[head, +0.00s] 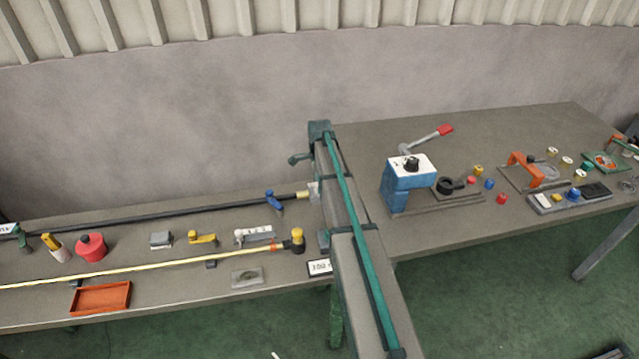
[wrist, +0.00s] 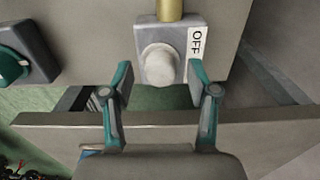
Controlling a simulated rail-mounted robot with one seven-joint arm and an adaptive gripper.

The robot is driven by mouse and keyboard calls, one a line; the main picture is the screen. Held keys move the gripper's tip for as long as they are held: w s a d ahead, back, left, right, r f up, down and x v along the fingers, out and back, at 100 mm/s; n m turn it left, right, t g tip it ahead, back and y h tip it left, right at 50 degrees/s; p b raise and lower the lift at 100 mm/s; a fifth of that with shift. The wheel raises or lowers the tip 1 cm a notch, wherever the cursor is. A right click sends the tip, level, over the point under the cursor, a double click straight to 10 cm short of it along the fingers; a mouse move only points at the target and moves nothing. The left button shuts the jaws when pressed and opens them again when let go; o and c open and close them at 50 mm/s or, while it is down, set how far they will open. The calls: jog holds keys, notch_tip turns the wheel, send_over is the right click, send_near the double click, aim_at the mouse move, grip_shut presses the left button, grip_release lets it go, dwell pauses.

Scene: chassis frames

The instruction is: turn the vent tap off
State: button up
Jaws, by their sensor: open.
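A round cream knob (wrist: 159,65) sits on a grey block (wrist: 192,30) in the wrist view. A brass pipe (wrist: 169,10) meets the block at the top, and a white label (wrist: 195,42) at its right reads OFF. I see no label naming it the vent tap. My gripper (wrist: 160,82) is open and empty, with one teal fingertip to the left of the knob and one to the right, both apart from it. I cannot make out my gripper in the head view.
A green knob on a dark block (wrist: 22,62) stands at the left in the wrist view, and a grey bar (wrist: 60,119) crosses below. In the head view, a red tray (head: 101,298), yellow pipe (head: 150,270) and blue-and-white lever fixture (head: 398,190) stand on benches.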

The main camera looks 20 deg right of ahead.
jog(key=shift+f, duration=0.8)
grip_shut()
